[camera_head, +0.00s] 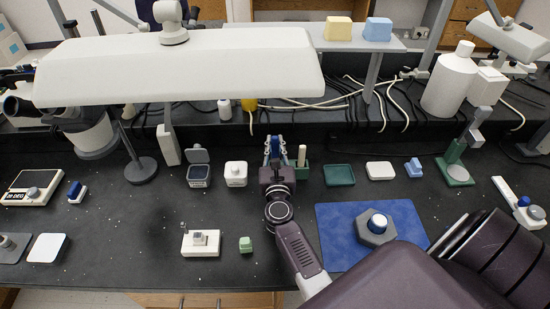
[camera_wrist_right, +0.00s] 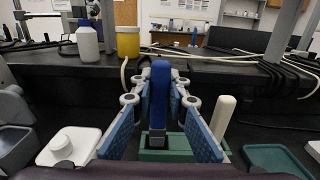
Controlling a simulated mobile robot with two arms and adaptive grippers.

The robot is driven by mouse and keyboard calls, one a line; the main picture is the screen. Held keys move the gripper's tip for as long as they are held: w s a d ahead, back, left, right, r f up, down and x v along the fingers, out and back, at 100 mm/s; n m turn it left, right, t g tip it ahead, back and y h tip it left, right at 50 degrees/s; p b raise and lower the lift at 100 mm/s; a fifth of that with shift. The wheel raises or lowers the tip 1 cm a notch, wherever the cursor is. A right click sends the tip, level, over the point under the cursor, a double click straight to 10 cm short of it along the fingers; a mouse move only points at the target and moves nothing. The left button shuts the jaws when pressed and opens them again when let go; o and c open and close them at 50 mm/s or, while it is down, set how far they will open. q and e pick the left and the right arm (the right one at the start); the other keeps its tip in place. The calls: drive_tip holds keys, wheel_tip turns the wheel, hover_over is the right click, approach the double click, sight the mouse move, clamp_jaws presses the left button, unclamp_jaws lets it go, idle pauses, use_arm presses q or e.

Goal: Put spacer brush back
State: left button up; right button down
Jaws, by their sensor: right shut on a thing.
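My right gripper (camera_head: 274,158) reaches over the counter from the front and points at the back. In the right wrist view its blue-padded fingers (camera_wrist_right: 158,98) are shut on the spacer brush, a blue upright handle (camera_wrist_right: 160,85) with a grey lower part. The grey part meets a green holder block (camera_wrist_right: 170,154); I cannot tell how deep it sits. A cream stick (camera_wrist_right: 223,115) stands upright in the same holder, right of the gripper. In the head view the holder (camera_head: 302,173) is partly hidden by my gripper. My left gripper is not in view.
A white jar (camera_head: 236,174) and a grey open box (camera_head: 199,172) stand left of the holder. A green tray (camera_head: 339,175) lies right of it. A blue mat (camera_head: 335,222) bears a grey hexagonal base (camera_head: 376,235). A white lamp (camera_head: 180,75) overhangs the back left.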

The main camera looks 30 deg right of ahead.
sight(275, 154)
wheel_tip(275, 154, down, 4)
drive_tip(key=b, duration=0.3)
drive_tip(key=shift+r, duration=0.1)
drive_tip(key=c, duration=1.9)
unclamp_jaws()
drive_tip(key=shift+r, duration=0.15)
drive_tip(key=v, duration=0.7)
drive_tip(key=shift+s+a+b, duration=0.15)
drive_tip(key=shift+s+b, duration=0.05)
drive_tip(key=shift+b, duration=0.1)
